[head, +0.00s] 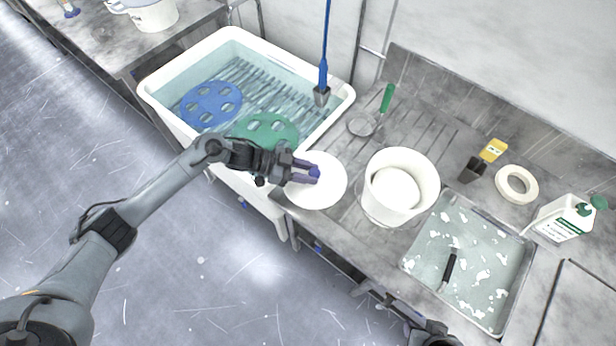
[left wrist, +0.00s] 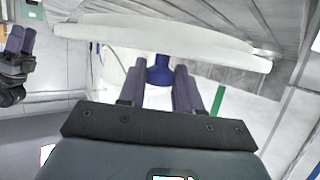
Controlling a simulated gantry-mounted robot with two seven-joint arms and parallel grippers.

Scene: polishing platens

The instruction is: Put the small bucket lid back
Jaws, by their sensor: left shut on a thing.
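My left gripper (head: 308,172) is shut on the blue knob of a round white lid (head: 325,193), at the front edge of the steel counter beside the basin. In the left wrist view the lid (left wrist: 150,36) shows nearly edge-on, with its blue knob (left wrist: 160,72) between the fingers. The white bucket (head: 372,208) stands open on the counter, right of the lid and apart from it; a white round surface shows inside. My right gripper (head: 362,290) is low at the counter's front edge; its fingers also show in the left wrist view (left wrist: 20,40), but their opening is unclear.
A white basin (head: 165,107) of water holds a blue and a green platen. A strainer (head: 362,124) lies behind the lid. A shallow tray (head: 478,212) with a black-handled tool is right of the bucket. A white ring (head: 503,190) and a bottle (head: 563,222) stand further right.

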